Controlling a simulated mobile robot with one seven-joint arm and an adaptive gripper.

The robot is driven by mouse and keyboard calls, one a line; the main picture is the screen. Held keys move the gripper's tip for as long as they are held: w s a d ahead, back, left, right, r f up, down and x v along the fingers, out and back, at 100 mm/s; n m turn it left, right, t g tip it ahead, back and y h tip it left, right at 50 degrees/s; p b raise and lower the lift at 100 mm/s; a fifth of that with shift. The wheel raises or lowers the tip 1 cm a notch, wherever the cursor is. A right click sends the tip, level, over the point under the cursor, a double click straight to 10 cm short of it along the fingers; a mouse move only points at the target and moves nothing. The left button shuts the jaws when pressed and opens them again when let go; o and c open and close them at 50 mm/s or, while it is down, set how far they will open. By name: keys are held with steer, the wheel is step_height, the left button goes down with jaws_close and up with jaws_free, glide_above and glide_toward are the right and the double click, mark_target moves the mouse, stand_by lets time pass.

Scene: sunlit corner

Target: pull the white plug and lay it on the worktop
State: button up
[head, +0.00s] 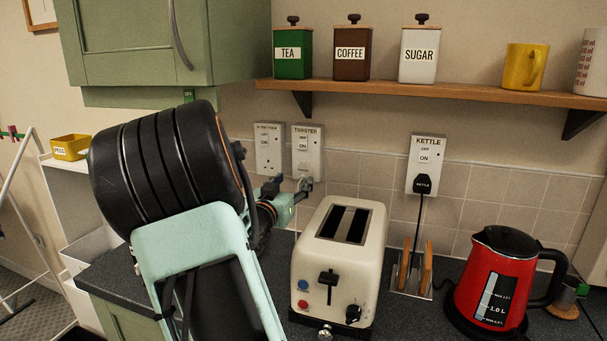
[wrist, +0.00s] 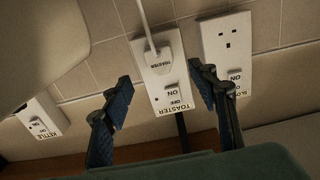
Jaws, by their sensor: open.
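The white plug (wrist: 165,60), labelled TOASTER, sits in the toaster socket (wrist: 158,88), which also shows in the head view (head: 307,140). Its white cord leads away from it in the wrist view, which is turned upside down. My gripper (wrist: 160,76) is open and empty, one dark finger on each side of the socket plate in that view. I cannot tell whether a finger touches the plug. In the head view my gripper (head: 300,187) is at the lower part of the toaster socket and hides most of the plug. The dark worktop (head: 118,277) runs below.
The cream toaster (head: 361,250) stands just right of my gripper. The slow cooker socket (head: 268,143) is empty; the kettle socket (head: 428,150) holds a black plug (head: 422,185). A toast rack (head: 411,275) and red kettle (head: 492,285) stand further right. A shelf (head: 440,93) overhangs.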

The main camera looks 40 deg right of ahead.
mark_target(302, 173)
steer(key=shift+b+x, duration=0.65)
steer(key=shift+x, duration=3.15)
steer(key=shift+c, duration=0.6)
jaws_close()
steer(key=shift+a, duration=0.1)
steer(key=shift+v, duration=2.95)
